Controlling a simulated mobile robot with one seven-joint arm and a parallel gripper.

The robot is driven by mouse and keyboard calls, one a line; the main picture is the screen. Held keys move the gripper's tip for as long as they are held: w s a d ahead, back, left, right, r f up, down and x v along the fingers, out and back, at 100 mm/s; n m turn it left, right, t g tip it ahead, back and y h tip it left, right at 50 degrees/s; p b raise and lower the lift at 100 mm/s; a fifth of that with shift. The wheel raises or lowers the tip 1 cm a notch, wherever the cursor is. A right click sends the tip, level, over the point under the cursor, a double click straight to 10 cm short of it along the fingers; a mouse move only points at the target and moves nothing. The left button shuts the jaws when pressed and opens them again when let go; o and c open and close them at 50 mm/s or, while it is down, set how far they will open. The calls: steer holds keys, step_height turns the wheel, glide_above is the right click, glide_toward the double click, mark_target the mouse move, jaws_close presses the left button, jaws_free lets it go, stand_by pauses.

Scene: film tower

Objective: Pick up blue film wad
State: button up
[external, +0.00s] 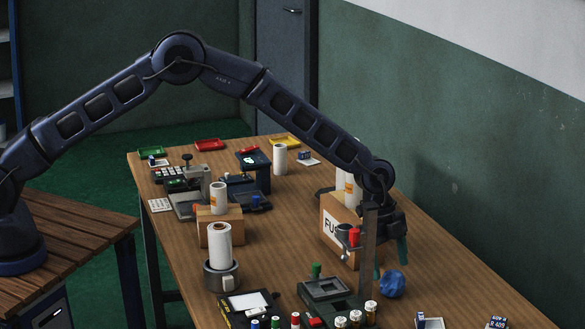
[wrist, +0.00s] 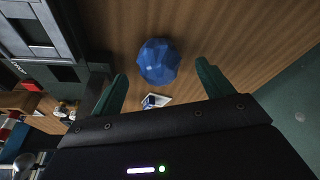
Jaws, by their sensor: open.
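The blue film wad (external: 392,284) is a crumpled, faceted ball on the wooden table (external: 455,300), toward the right edge. In the wrist view the wad (wrist: 158,61) lies beyond my fingertips, roughly midway between them but a little toward the left finger. My gripper (external: 390,270) is above and beside the wad in the external view, with its green fingers pointing down. In the wrist view my gripper (wrist: 162,80) has its two green fingers spread wide with nothing between them. A dark upright post hides part of my gripper in the external view.
A cardboard box (external: 340,220) stands close behind my gripper. A grey-green device (external: 330,290) sits left of the wad, with several small canisters in front. A small blue-and-white item (external: 428,321) lies at the front right. Bare table lies right of the wad.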

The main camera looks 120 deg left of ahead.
mark_target(391, 271)
steer(key=shift+x, duration=2.6)
steer(key=shift+w+d+r, duration=0.1)
steer(key=shift+w+d, duration=0.05)
steer(key=c, duration=1)
